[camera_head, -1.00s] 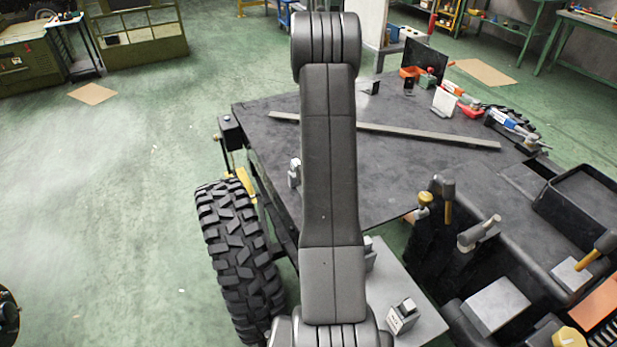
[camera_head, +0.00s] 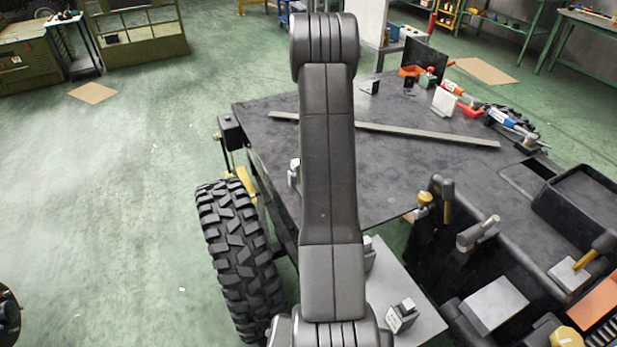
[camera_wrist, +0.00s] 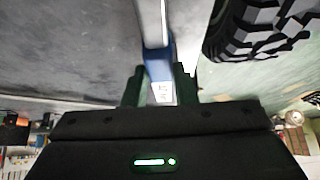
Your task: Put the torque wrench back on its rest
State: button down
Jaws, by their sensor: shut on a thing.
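In the wrist view my gripper (camera_wrist: 160,88) is shut on the blue grip of a tool (camera_wrist: 158,68), which I take to be the torque wrench. Its silver shaft runs up to the top edge of the view, and a white label shows between the green fingers. In the head view my own arm hides the gripper and the held tool. I cannot tell for sure which thing is the rest. Small grey blocks stand beside my arm, one at the table's left edge (camera_head: 294,173) and one on a light grey plate (camera_head: 403,316).
A dark table (camera_head: 420,185) carries a long flat bar (camera_head: 430,134), with bins and tools at its far right. A big black tyre (camera_head: 238,255) stands at the left of the table. Hammers and a black tray (camera_head: 585,205) are at right.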

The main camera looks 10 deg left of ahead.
jog(key=shift+f+b, duration=0.45)
jog(key=shift+f, duration=0.4)
dwell(0.7)
jog(key=c, duration=1.1)
grip_release()
notch_tip(320, 180, up, 7)
jog(key=p, duration=0.7)
jog(key=shift+p, duration=0.4)
jog(key=shift+f, duration=0.2)
notch_tip(320, 180, down, 7)
jog(key=b, duration=0.8)
jog(key=shift+r, duration=0.15)
